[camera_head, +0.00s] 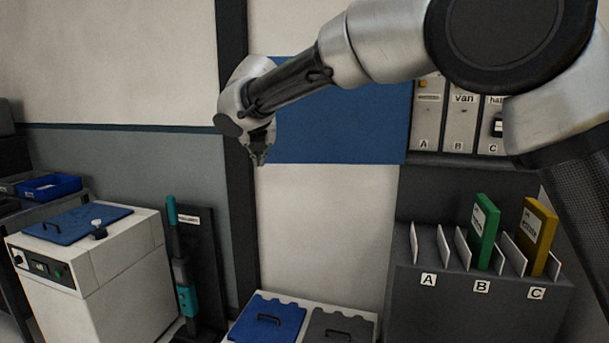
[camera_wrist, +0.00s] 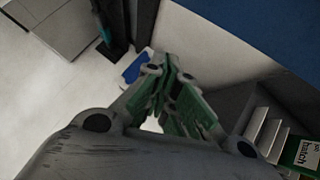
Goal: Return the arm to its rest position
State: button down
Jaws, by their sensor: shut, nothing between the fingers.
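My gripper (camera_head: 259,158) hangs at the end of my outstretched arm, in the upper middle of the head view, in front of the blue wall panel (camera_head: 340,125). Its fingers point down and are shut with nothing between them. In the wrist view my gripper (camera_wrist: 172,75) shows its green-padded fingers closed together at the tips. It is in the air and appears to touch nothing. My arm runs in from the upper right of the head view.
A grey rack (camera_head: 410,305) marked A, B, C stands at right, with a green binder (camera_head: 484,232) and a yellow binder (camera_head: 537,237). Blue (camera_head: 268,320) and grey (camera_head: 338,326) lids lie below my gripper. A white machine (camera_head: 95,275) and a teal tool (camera_head: 182,265) are at left.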

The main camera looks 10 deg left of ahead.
jog(key=s+d+f+m+g+h, duration=0.2)
jog(key=s+d+f+m+g, duration=0.15)
jog(key=d+f+m, duration=0.7)
jog(key=s+d+m+g, duration=0.1)
jog(key=s+d+m, duration=0.2)
jog(key=d+m, duration=0.5)
jog(key=s+d+r+m+g+h, duration=0.1)
jog(key=s+d+m, duration=0.3)
jog(key=d, duration=0.8)
jog(key=s+d+m+g, duration=0.1)
jog(key=s+d+m, duration=0.2)
jog(key=d+m, duration=0.5)
jog(key=s+d+m+t, duration=0.1)
jog(key=s+d+m, duration=0.3)
jog(key=s+d, duration=0.4)
jog(key=s+d+r+m+t, duration=0.1)
jog(key=s+d+m, duration=0.4)
jog(key=s+d, duration=0.4)
jog(key=d, duration=0.7)
jog(key=shift+d+r, duration=0.15)
jog(key=shift+d, duration=0.25)
jog(key=shift+m, duration=0.25)
